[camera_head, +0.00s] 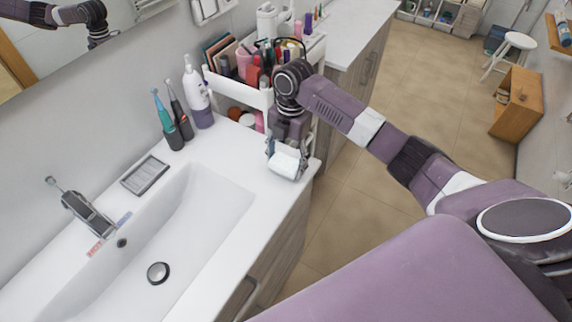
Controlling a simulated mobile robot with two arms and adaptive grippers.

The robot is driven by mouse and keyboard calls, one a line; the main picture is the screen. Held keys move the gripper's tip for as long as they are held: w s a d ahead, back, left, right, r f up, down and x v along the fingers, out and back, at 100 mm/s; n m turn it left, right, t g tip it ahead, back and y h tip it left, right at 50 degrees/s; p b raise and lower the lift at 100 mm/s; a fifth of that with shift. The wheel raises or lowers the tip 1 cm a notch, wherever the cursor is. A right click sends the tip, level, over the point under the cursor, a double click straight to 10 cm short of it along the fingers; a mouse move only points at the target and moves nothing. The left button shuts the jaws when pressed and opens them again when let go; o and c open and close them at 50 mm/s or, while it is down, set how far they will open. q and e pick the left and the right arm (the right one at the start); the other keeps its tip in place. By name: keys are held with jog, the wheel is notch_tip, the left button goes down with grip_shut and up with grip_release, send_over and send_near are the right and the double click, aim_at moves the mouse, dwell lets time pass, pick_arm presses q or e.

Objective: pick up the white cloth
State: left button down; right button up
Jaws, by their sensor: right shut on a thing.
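The white cloth (286,164) looks like a small rolled bundle near the right corner of the white sink counter. My right gripper (287,153) points down over it and is shut on it, with a finger on each side. I cannot tell whether the cloth touches the counter or hangs just above it. My left gripper is not in view; a mirror at the top left shows part of an arm.
A white cosmetics cart (240,90) full of bottles stands right behind my right gripper. Two electric toothbrushes (174,130) and a white-purple bottle (197,95) stand by the wall. The sink basin (190,225) is empty. A wooden box (517,103) and a white stool (512,48) stand on the floor.

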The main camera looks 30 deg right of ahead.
notch_tip(320, 180, up, 10)
jog(key=shift+w+b, duration=0.1)
jog(key=shift+b, duration=0.85)
notch_tip(320, 180, up, 9)
jog(key=p, duration=0.1)
send_over(286, 161)
jog(key=shift+f, duration=0.15)
